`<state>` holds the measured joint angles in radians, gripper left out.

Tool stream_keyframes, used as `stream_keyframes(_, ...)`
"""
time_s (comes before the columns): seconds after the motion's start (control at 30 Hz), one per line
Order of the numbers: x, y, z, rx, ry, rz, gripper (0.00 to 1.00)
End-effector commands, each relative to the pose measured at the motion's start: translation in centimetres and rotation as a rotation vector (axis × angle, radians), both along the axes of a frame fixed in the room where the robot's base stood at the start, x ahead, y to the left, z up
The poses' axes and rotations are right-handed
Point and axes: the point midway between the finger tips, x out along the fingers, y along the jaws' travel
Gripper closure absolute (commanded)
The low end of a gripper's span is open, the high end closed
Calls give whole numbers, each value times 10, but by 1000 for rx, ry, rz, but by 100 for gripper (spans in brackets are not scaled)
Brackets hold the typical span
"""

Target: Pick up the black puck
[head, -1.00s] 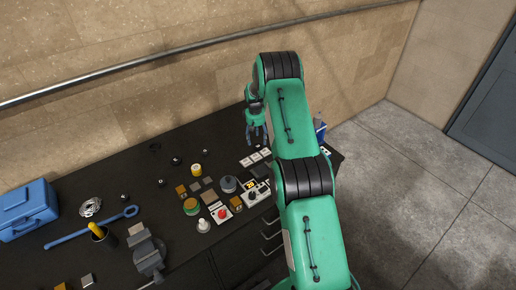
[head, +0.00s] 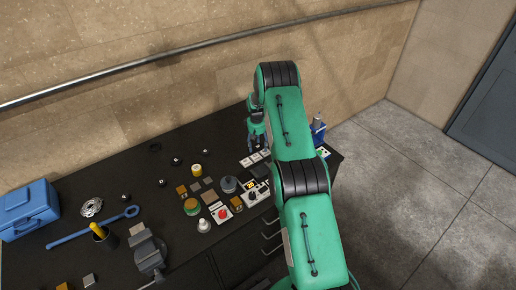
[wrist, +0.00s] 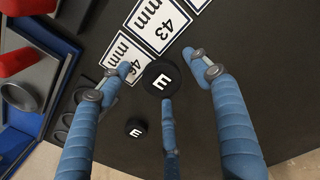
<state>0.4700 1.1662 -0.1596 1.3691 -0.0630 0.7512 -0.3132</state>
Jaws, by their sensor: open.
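In the wrist view, a round black puck (wrist: 160,78) marked with a white E lies on the dark bench top, between the fingertips of my gripper (wrist: 166,83). A smaller black disc (wrist: 136,128), also marked E, lies below and to its left. My gripper has three blue fingers, spread open and empty around the larger puck. I cannot tell whether any finger touches it. In the head view, my gripper (head: 257,139) is low over the right part of the bench, partly behind my green arm. I cannot make out the puck beneath it there.
White cards with mm numbers (wrist: 155,22) lie close beside the puck. A blue bin with red-handled tools (wrist: 22,115) stands at the left of the wrist view. In the head view, a switch box (head: 258,193), a red button (head: 222,213) and a vise (head: 149,254) stand on the bench.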

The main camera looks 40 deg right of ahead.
Motion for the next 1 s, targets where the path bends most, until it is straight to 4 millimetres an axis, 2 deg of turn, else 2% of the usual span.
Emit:
stream_keyframes(0.5,0,0,0,0,0,0,37)
stream_keyframes(0.73,0,0,0,0,0,0,81)
stream_keyframes(1.0,0,0,0,0,0,0,82)
